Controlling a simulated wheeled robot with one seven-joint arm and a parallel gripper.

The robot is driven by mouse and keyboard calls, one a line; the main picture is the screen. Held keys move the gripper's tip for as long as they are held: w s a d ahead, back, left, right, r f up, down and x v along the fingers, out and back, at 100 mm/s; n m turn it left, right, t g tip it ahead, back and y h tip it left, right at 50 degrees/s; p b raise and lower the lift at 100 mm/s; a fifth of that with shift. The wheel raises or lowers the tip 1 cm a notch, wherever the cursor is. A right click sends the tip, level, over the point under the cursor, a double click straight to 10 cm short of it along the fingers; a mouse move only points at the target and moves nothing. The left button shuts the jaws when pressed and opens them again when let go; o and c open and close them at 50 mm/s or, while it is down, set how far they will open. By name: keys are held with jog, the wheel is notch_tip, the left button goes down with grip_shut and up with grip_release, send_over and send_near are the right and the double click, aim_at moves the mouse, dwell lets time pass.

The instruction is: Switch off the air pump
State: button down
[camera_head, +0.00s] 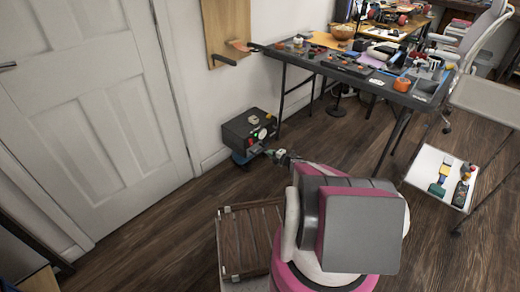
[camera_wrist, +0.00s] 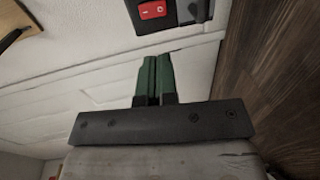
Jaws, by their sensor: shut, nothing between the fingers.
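The air pump is a dark grey box (camera_head: 240,133) on the floor against the wall in the head view, with small red and green spots on its front. In the wrist view, part of a dark panel with a red rocker switch (camera_wrist: 153,10) shows at the top edge. I cannot tell the switch's position. My gripper (camera_head: 272,153) is close to the front of the pump in the head view. In the wrist view its two green fingers (camera_wrist: 155,60) are together and empty, pointing toward the panel, below the red switch and apart from it.
A slatted brown wooden crate (camera_head: 247,240) is on the floor beside my base. A cluttered black worktable (camera_head: 345,72) stands behind to the right. A white door (camera_head: 85,100) is at the left. A lower white shelf (camera_head: 432,165) holds tools at the right.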

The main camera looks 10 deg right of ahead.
aim_at(252, 144)
jog(key=x, duration=1.3)
jog(key=shift+w+a, duration=0.15)
jog(key=shift+w, duration=0.15)
jog(key=shift+w+a+f+t, duration=0.15)
jog(key=shift+w+f+t, duration=0.05)
jog(key=shift+t, duration=0.1)
jog(key=shift+r, duration=0.1)
jog(key=shift+s, duration=0.1)
